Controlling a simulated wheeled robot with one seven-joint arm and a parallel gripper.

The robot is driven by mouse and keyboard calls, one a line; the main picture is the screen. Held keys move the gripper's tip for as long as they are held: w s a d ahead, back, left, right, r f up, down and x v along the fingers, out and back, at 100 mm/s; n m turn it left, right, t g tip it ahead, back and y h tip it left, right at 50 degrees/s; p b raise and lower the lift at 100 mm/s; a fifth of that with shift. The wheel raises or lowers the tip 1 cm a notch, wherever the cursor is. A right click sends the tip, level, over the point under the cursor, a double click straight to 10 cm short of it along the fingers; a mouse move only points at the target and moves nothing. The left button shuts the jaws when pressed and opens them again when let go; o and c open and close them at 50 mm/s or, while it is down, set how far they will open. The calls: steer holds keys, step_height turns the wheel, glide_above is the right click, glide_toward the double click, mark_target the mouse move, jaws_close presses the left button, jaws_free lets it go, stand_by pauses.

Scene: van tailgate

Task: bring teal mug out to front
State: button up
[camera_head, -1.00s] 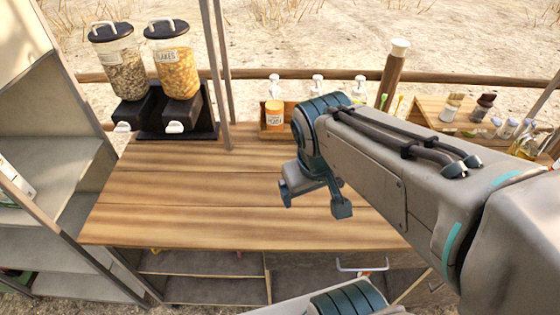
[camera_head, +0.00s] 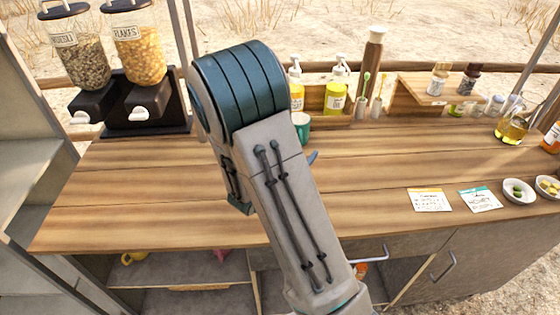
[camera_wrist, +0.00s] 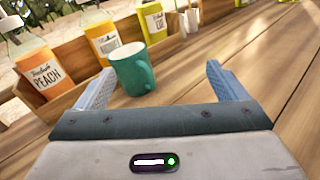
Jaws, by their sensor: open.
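The teal mug (camera_wrist: 132,70) stands upright on the wooden counter in the wrist view, in front of the wooden bottle rack, with its handle toward the right. In the head view only part of the mug (camera_head: 301,126) shows past my arm. My gripper (camera_wrist: 155,82) is open in the wrist view, its two fingers spread wide on either side of the mug's line. The mug is nearer the left finger and beyond the palm. It appears not to be gripped. In the head view my arm hides most of the gripper.
Syrup bottles, including a peach one (camera_wrist: 47,73), stand in a rack (camera_wrist: 75,92) close behind the mug. Cereal dispensers (camera_head: 138,50) stand at the back left. Two cards (camera_head: 430,200) and small bowls (camera_head: 519,191) lie at the right. The front of the counter is largely clear.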

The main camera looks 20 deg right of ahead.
steer(key=w+a+f+n+t, duration=0.1)
steer(key=w+a+f+n+t+y, duration=0.1)
steer(key=f+n, duration=0.1)
steer(key=shift+w+a+f+t+y, duration=0.25)
steer(key=shift+w+a+t+y, duration=0.05)
steer(key=shift+w, duration=0.1)
steer(key=p+x, duration=0.1)
steer(key=x, duration=1.2)
steer(key=shift+w+d, duration=0.15)
steer(key=shift+w, duration=0.2)
